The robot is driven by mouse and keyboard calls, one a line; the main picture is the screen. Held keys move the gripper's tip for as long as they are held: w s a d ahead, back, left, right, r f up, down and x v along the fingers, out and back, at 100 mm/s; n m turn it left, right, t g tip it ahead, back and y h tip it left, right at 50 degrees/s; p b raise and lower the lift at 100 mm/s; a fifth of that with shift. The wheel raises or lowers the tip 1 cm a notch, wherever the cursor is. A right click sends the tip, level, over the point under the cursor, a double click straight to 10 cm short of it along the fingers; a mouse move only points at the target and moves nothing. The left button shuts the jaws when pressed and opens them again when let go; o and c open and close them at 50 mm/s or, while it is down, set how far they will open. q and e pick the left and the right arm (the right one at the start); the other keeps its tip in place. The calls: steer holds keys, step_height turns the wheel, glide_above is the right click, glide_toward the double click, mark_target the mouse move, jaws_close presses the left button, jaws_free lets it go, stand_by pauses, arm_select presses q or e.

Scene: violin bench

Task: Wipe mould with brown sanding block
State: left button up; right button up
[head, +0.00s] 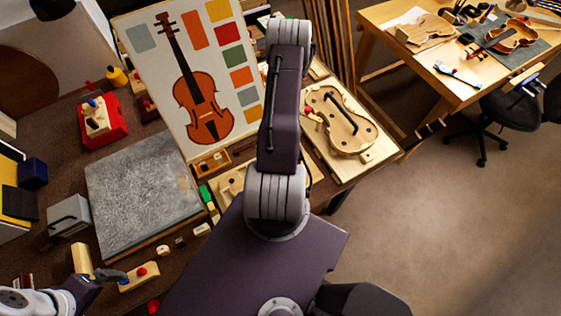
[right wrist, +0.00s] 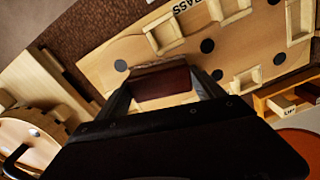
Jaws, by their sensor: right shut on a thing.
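The brown sanding block (right wrist: 160,82) is dark reddish brown with a paler lower part. In the right wrist view it sits between the two fingers of my right gripper (right wrist: 158,92), which is shut on it. The mould (right wrist: 110,78) is a pale wooden board with black round holes, raised wooden blocks and the letters "BASS". The sanding block is over the mould; I cannot tell if they touch. In the head view my right arm hides the block and most of the mould (head: 230,186). My left gripper (head: 118,276) is at the lower left; its opening is unclear.
A wooden piece with a red knob (head: 140,277) lies beside my left gripper. A grey slab (head: 140,190) fills the bench's left part. A violin picture board (head: 150,75) stands behind. A violin-shaped body with a black handle (head: 345,125) lies right of my arm.

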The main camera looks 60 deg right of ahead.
steer(key=shift+a, duration=0.1)
step_height(320, 180, up, 6)
steer(key=p, duration=0.5)
step_height(320, 180, up, 3)
steer(key=p, duration=0.3)
steer(key=shift+r, duration=0.1)
steer(key=shift+s, duration=0.1)
